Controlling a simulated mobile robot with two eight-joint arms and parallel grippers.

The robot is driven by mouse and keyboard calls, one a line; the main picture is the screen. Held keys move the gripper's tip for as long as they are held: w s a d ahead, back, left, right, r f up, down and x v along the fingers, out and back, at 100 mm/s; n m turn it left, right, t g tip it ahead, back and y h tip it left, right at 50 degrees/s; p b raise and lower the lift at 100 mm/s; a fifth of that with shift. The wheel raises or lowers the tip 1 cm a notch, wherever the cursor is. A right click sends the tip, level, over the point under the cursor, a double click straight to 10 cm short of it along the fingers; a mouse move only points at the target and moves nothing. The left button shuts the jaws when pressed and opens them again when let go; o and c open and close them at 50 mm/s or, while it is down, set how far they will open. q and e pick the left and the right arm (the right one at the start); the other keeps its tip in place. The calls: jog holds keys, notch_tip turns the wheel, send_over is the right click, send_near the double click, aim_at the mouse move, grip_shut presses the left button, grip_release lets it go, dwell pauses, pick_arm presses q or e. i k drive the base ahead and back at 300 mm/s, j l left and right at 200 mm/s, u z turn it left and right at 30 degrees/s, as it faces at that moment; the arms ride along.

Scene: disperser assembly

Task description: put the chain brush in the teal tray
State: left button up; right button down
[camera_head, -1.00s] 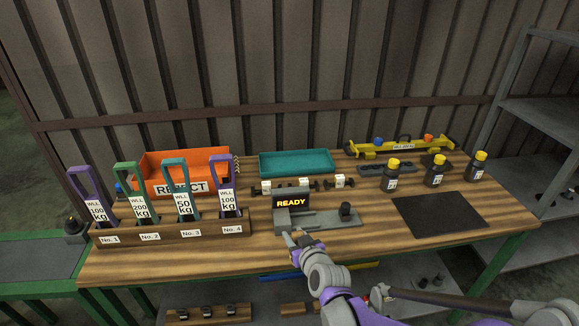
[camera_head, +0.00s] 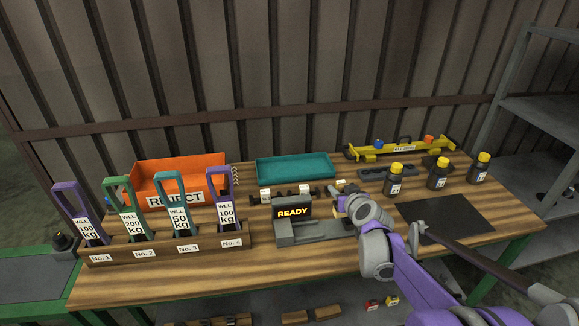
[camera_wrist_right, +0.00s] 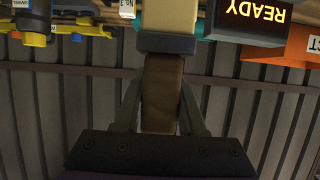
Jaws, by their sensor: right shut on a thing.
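The teal tray (camera_head: 296,168) stands at the back middle of the workbench, and its visible floor looks empty. My right gripper (camera_head: 346,206) is above the bench, just right of the READY display and in front of the tray. In the right wrist view it is shut on the brown handle of the chain brush (camera_wrist_right: 162,95). A dark band and a tan block show beyond the handle. The brush is mostly hidden by the gripper in the head view. My left gripper is not in view.
The grey READY station (camera_head: 292,212) stands close left of the gripper. An orange REJECT bin (camera_head: 180,175) is left of the tray. Small parts (camera_head: 290,192) lie before the tray. Yellow-capped bottles (camera_head: 437,175) and a black mat (camera_head: 445,220) are at right.

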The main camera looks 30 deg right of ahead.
aim_at(283, 171)
jog(key=i, duration=1.3)
